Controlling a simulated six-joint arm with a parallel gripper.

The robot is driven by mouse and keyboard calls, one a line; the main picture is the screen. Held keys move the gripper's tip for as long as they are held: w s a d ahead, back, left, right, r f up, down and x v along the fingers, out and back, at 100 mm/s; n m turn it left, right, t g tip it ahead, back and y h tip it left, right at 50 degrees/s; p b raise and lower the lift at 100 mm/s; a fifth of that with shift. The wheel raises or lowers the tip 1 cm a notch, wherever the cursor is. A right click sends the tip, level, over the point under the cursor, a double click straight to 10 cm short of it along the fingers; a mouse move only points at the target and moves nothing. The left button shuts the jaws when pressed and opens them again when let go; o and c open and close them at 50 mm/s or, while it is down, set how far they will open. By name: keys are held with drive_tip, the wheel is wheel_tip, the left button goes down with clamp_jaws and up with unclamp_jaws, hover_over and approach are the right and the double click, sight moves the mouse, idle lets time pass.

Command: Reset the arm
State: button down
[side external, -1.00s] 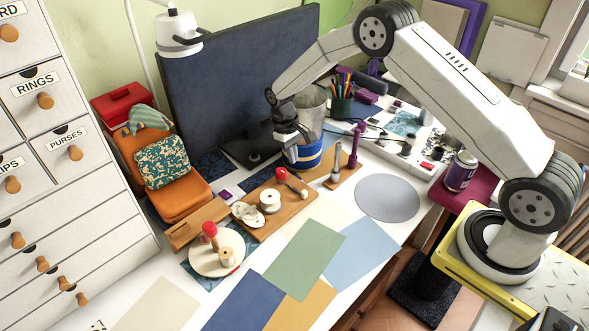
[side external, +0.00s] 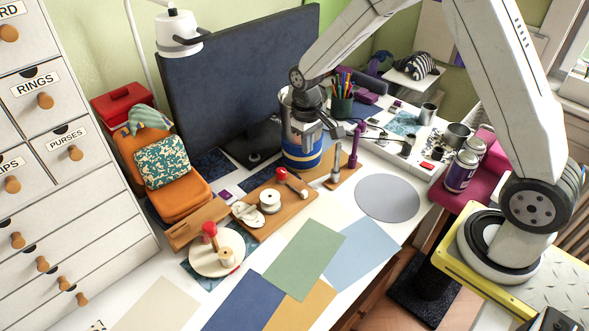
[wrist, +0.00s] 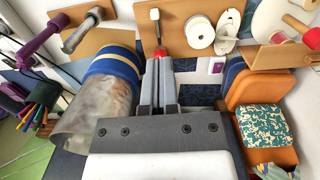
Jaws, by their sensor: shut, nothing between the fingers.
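My gripper (side external: 335,132) is shut and empty. In the side view it is in front of the upper part of the blue-and-grey cylinder (side external: 303,155), on the worktable (side external: 410,222); I cannot tell whether they touch. In the wrist view my gripper (wrist: 158,64) has its two fingers together, pointing toward the wooden board with the spools (wrist: 185,36). The cylinder (wrist: 112,62) lies left of the fingers there, apart from them in the picture.
Purple and grey posts (side external: 355,148) stand right of the cylinder. Flat coloured sheets (side external: 305,260) cover the table's front.

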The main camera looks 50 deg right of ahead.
drive_tip(key=s+a+r+t, duration=0.1)
drive_tip(key=s+r, duration=0.1)
drive_tip(key=s, duration=0.6)
drive_tip(key=s+r+t, duration=0.2)
drive_tip(key=s+r, duration=0.1)
drive_tip(key=s, duration=0.5)
drive_tip(key=shift+a+r, duration=0.25)
drive_tip(key=shift+a, duration=0.1)
